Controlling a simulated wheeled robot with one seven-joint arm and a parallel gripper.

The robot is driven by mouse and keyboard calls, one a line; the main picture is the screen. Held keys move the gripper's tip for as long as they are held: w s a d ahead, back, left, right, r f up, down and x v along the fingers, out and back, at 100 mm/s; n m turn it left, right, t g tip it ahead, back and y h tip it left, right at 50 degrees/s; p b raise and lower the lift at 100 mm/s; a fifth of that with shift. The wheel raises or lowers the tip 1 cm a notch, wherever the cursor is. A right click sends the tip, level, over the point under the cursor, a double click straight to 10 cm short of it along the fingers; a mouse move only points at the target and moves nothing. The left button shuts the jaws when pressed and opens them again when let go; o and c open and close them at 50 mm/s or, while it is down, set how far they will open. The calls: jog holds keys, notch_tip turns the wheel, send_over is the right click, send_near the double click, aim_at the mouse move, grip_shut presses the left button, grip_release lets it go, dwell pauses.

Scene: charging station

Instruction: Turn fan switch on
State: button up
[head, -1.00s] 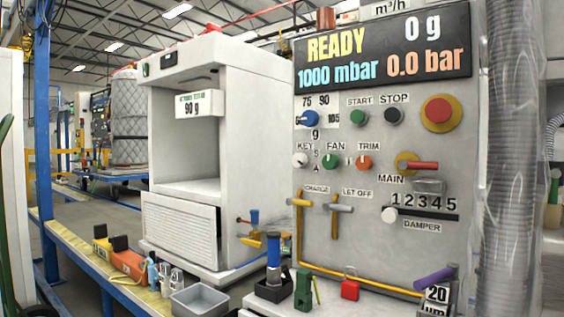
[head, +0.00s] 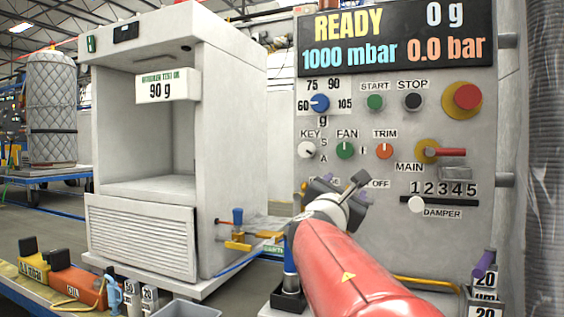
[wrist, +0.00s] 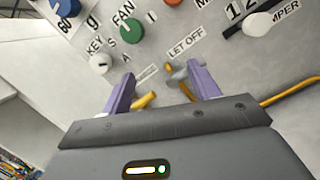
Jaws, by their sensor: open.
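The fan switch is a green round knob (head: 345,150) with a white pointer mark, under the FAN label on the grey control panel (head: 455,270). It also shows in the wrist view (wrist: 131,31), above the jaws. My gripper (wrist: 163,80) has its two purple fingers spread apart with nothing between them. In the head view my gripper (head: 343,185) is just below the knob, in front of the CHARGE and LET OFF levers, which it mostly hides. It does not appear to touch the knob.
The white KEY knob (head: 307,150) and orange TRIM knob (head: 384,151) flank the fan knob. The red-handled main valve (head: 440,151) and white damper knob (head: 416,204) are to the right. A yellow lever (wrist: 146,100) is close to the left finger. A white cabinet (head: 230,140) stands left.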

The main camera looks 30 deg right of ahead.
aim_at(344, 152)
jog(key=w+d+r+n+t, duration=0.1)
jog(key=w+d+r+n, duration=0.1)
jog(key=w+n, duration=0.1)
jog(key=w+d+r+n+t+p, duration=0.1)
jog(key=w+d+r+n, duration=0.2)
jog(key=w+d+r+n+t+p, duration=0.1)
jog(key=w+d+r+n, duration=0.1)
jog(key=w+d+n, duration=0.1)
jog(key=shift+w+r, duration=0.1)
jog(key=shift+r, duration=0.25)
jog(key=c, duration=1)
jog(key=shift+o, duration=0.2)
